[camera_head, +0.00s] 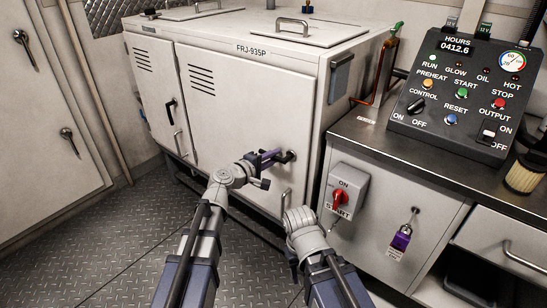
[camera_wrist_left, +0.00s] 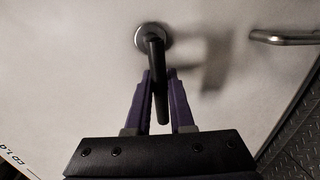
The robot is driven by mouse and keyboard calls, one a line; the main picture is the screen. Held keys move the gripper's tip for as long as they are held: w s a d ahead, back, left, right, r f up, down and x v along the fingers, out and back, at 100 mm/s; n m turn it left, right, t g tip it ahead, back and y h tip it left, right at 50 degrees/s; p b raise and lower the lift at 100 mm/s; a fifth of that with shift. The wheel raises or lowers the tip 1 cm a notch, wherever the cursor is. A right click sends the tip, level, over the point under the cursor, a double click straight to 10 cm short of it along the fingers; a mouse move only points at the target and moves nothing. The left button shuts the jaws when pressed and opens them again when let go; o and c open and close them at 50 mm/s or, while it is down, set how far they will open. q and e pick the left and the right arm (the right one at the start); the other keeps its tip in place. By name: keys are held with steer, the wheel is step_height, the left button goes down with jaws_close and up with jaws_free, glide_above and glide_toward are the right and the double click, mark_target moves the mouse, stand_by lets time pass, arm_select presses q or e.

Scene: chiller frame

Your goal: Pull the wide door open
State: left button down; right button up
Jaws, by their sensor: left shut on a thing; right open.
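The wide door (camera_head: 240,105) is the larger right-hand front panel of the white chiller cabinet, marked FRJ-935P, and it looks closed. Its dark lever handle (camera_wrist_left: 157,75) sticks out from a round metal base in the left wrist view. My left gripper (camera_head: 272,158) is at the handle in the head view. In the left wrist view, its purple fingers (camera_wrist_left: 159,100) are shut on the lever, one on each side. A silver bar handle (camera_head: 286,201) sits lower on the door. My right arm's wrist shows below, but its gripper fingers do not show.
The narrow door (camera_head: 152,85) is left of the wide door, with its own dark handle (camera_head: 172,112). A counter (camera_head: 450,165) with a control panel (camera_head: 465,95) stands close on the right. A red-knob switch box (camera_head: 345,190) is on its front. Patterned floor (camera_head: 110,235) is clear on the left.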

arm_select(q)
steer(key=shift+s, duration=0.1)
steer(key=s+a+m+g+h, duration=0.3)
steer(key=s+a, duration=1)
steer(key=a, duration=0.5)
steer(key=shift+s+m+g, duration=0.15)
steer(key=shift+m+g, duration=0.25)
steer(key=shift+a, duration=0.1)
steer(key=c, duration=0.8)
jaws_free()
steer(key=shift+s, duration=0.1)
steer(key=p+v, duration=0.1)
steer(key=v, duration=0.6)
steer(key=shift+a, duration=0.35)
